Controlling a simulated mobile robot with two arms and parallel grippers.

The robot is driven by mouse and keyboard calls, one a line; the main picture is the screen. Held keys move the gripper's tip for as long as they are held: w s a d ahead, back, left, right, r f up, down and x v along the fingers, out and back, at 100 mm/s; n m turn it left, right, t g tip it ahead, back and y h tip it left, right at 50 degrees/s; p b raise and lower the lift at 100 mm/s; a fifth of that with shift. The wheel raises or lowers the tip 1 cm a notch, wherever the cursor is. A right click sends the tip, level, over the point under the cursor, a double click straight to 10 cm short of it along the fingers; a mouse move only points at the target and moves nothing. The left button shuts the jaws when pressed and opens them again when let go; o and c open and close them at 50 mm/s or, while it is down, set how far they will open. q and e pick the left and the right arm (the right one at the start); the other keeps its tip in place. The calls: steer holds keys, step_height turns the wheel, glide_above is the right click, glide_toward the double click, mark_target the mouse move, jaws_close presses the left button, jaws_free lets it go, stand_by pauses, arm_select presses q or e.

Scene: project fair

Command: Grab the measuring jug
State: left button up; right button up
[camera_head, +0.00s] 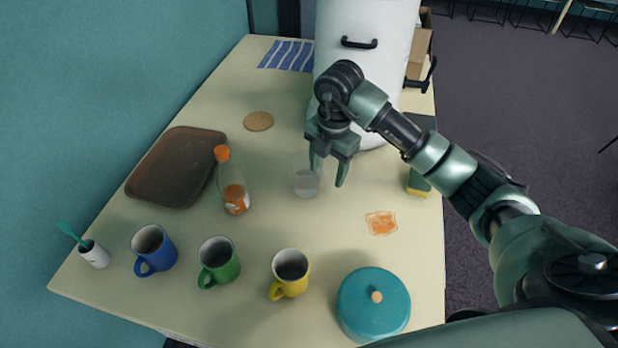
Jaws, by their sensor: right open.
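The measuring jug (305,182) is a small clear vessel standing on the table, faint against the pale top. My right gripper (328,176) points down at the jug, its fingers apart. The left finger overlaps the jug's right part in the picture; the right finger hangs to the right of it. I cannot tell whether any finger touches the jug. My left gripper is not in view.
A bottle with an orange cap (235,190) stands left of the jug, near a brown tray (172,165). A large white pot (365,30) stands behind. Blue (153,250), green (219,262) and yellow (290,272) mugs and a teal lidded pot (372,308) line the front.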

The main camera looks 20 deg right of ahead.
mark_target(326, 175)
steer(key=shift+w+f, duration=0.15)
steer(key=shift+f, duration=0.3)
steer(key=shift+w+d+f, duration=0.15)
steer(key=shift+w+f, duration=0.05)
steer(key=shift+f, duration=0.05)
steer(key=shift+f+p, duration=0.3)
steer(key=shift+f, duration=0.85)
steer(key=f, duration=0.1)
steer(key=f+p, duration=0.1)
steer(key=f, duration=0.1)
steer(key=f+p, duration=0.1)
steer(key=shift+w+f, duration=0.3)
steer(key=shift+f, duration=0.2)
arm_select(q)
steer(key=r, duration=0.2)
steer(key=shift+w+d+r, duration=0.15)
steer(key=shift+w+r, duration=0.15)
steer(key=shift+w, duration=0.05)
arm_select(e)
steer(key=shift+r, duration=0.1)
jaws_close()
